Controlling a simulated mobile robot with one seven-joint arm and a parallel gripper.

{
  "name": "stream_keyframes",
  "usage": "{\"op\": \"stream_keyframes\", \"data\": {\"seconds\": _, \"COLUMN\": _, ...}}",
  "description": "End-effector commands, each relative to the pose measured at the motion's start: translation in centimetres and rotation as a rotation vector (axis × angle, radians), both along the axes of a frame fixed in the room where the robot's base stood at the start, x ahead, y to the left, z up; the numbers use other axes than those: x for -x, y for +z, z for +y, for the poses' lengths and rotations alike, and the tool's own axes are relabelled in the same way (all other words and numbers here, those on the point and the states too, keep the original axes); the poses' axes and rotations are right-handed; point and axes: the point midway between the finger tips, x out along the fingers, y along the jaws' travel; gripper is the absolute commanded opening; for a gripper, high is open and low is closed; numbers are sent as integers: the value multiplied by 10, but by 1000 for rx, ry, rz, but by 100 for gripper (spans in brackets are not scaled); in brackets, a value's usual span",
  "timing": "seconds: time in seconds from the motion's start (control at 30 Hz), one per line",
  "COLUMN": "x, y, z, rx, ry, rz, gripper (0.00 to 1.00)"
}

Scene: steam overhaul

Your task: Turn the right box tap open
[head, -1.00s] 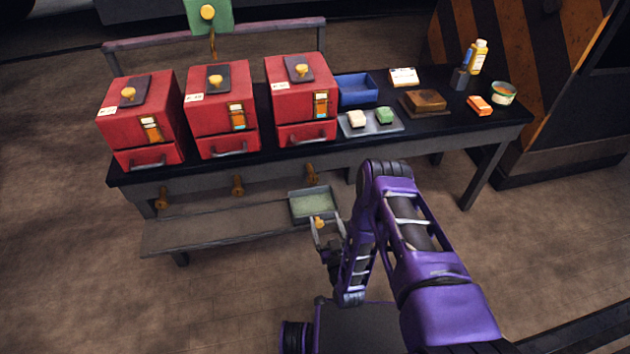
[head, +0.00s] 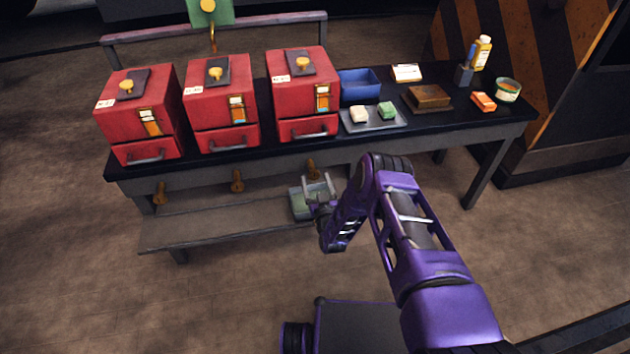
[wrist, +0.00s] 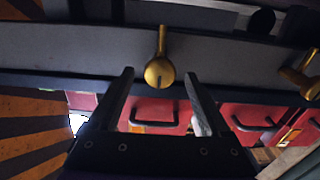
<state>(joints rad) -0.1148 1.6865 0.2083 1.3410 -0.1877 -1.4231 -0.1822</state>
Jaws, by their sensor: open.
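The right box tap (head: 312,170) is a brass lever tap on the bench's front apron, below the right red box (head: 300,98). In the wrist view, which looks upside down, this tap (wrist: 160,70) has a round end and a straight lever, just ahead of the fingertips and roughly centred between them. My gripper (head: 319,183) is open and empty, just in front of and below the tap. It also shows in the wrist view (wrist: 158,76), its fingers apart. I cannot tell whether a finger touches the tap.
The middle tap (head: 237,182) and left tap (head: 160,192) sit along the same apron. Red drawers with handles (head: 308,134) are above. Floor in front is clear.

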Motion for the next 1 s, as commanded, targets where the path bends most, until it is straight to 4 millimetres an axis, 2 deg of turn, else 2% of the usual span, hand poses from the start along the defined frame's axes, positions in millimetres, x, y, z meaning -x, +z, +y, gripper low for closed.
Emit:
{"op": "stream_keyframes", "data": {"seconds": 0.2, "x": -13, "y": 0, "z": 4, "rx": 0, "ry": 0, "rz": 0, "gripper": 81}}
{"op": "stream_keyframes", "data": {"seconds": 0.47, "x": -14, "y": 0, "z": 4, "rx": 0, "ry": 0, "rz": 1, "gripper": 79}}
{"op": "stream_keyframes", "data": {"seconds": 0.9, "x": -13, "y": 0, "z": 4, "rx": 0, "ry": 0, "rz": 1, "gripper": 0}}
{"op": "stream_keyframes", "data": {"seconds": 1.0, "x": -13, "y": 0, "z": 4, "rx": 1, "ry": 0, "rz": 1, "gripper": 0}}
